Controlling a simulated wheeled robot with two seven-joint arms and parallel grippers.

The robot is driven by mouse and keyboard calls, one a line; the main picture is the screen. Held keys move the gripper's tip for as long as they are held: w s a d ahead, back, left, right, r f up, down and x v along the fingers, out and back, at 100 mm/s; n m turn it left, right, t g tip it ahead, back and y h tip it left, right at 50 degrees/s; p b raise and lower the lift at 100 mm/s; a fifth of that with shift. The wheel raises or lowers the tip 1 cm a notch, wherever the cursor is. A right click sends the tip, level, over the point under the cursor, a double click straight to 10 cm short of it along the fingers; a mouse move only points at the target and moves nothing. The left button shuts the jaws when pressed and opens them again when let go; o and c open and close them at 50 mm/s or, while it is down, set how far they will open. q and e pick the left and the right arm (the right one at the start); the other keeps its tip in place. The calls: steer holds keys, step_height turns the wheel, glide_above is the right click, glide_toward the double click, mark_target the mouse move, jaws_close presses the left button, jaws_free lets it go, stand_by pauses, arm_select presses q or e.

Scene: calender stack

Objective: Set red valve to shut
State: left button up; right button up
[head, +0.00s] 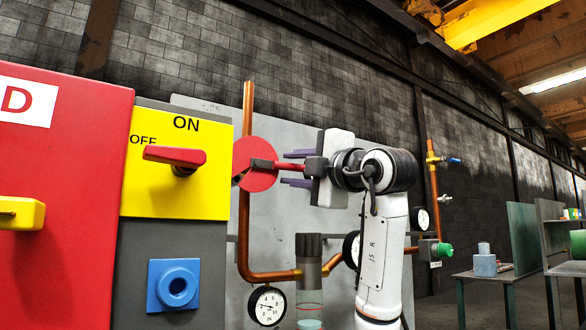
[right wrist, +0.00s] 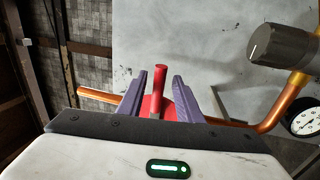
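The red valve (head: 252,180) is a round red disc on an upright copper pipe, in the middle of the head view. Its red lever (head: 288,166) sticks out to the right, towards my right gripper (head: 283,168). The gripper's two purple fingers are open, one above and one below the lever in the head view. In the right wrist view the red lever (right wrist: 157,92) stands between the open fingers (right wrist: 159,75), with a visible gap on each side. Part of the disc is hidden behind the fingers there. My left gripper is not in view.
A yellow ON/OFF panel (head: 215,199) with a red switch handle (head: 175,156) and a blue socket (head: 173,286) stands close on the left, beside a red cabinet (head: 70,150). A dark-capped cylinder (head: 309,246) and a pressure gauge (head: 267,305) sit below the valve.

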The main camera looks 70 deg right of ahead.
steer(key=v, duration=1)
steer(key=shift+p, duration=0.45)
steer(key=shift+a, duration=0.15)
